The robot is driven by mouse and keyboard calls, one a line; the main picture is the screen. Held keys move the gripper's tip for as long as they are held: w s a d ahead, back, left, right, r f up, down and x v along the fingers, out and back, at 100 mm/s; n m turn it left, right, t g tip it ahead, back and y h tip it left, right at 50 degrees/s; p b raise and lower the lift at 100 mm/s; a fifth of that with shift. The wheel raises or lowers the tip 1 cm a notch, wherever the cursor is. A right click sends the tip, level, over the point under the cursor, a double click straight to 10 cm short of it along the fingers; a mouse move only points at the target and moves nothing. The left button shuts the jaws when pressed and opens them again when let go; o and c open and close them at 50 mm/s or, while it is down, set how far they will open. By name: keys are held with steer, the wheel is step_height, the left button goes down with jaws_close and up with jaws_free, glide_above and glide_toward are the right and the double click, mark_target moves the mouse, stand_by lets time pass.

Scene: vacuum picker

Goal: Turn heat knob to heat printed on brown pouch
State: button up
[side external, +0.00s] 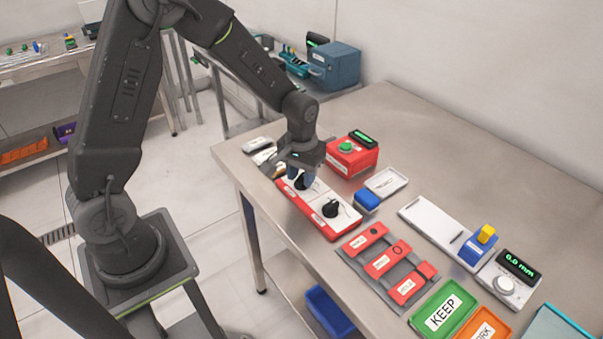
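A red panel (320,226) with white faces lies near the front edge of the table. It carries two black knobs, one nearer (330,209) and one farther (306,180). Their labels are too small to read, so I cannot tell which is the heat knob. My gripper (301,181) points down at the farther knob and partly hides it. I cannot tell whether its fingers touch the knob or how far apart they are. A small brownish and white item (264,156) lies left of the gripper, partly hidden. It may be the brown pouch; no print is readable.
A red box with a green button (350,155) stands behind the panel. A blue block (367,201) and a white tray (386,182) are to its right. A red-labelled rack (385,266), a green KEEP tray (446,309) and a gauge (508,279) lie farther right. The back right tabletop is clear.

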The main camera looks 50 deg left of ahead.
jaws_close()
steer(key=shift+m, duration=0.3)
steer(key=m, duration=0.4)
steer(key=shift+m, duration=2.2)
steer(key=shift+o, duration=0.8)
jaws_free()
